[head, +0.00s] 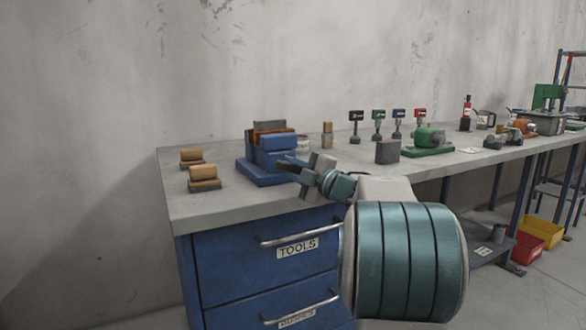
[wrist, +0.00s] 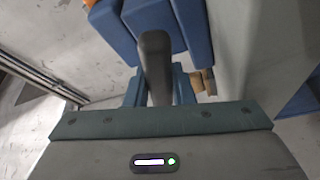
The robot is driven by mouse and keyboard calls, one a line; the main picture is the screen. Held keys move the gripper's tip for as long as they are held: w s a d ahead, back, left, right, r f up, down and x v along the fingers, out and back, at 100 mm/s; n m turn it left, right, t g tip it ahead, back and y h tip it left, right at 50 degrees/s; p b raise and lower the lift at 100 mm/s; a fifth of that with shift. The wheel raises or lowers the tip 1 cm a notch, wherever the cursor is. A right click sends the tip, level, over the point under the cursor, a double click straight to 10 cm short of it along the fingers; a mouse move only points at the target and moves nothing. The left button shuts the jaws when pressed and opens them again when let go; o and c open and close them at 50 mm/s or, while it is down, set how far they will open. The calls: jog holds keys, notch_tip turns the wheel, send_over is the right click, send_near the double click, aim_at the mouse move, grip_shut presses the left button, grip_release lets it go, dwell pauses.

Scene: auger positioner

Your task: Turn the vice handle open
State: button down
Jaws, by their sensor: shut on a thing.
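The blue vice (head: 262,172) stands on the bench near its left end, with orange-brown parts between its jaws. In the wrist view the blue vice body (wrist: 195,25) fills the top middle. The dark vice handle (wrist: 155,55) runs down from the vice toward my palm. My gripper (head: 290,166) reaches in from the right at the vice's front. In the wrist view my gripper (wrist: 158,88) is shut on the handle, with a finger at each side. In the head view the handle is mostly hidden by my gripper.
Two brown-topped blocks (head: 204,177) sit left of the vice. A grey block (head: 388,151), a green machine (head: 430,140) and several small stands are to the right. Blue drawers (head: 265,262) with handles are below the bench top (head: 225,207). The bench's front left is clear.

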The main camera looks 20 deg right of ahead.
jog(key=shift+n+g+p, duration=0.3)
jog(key=shift+n+g, duration=0.4)
jog(key=shift+n, duration=1)
jog(key=shift+f+n, duration=0.1)
jog(key=shift+n, duration=0.2)
jog(key=c, duration=1.2)
grip_release()
jog(key=shift+c, duration=0.2)
jog(key=p+v, duration=0.2)
jog(key=v, duration=1.1)
jog(key=shift+s+p, duration=0.4)
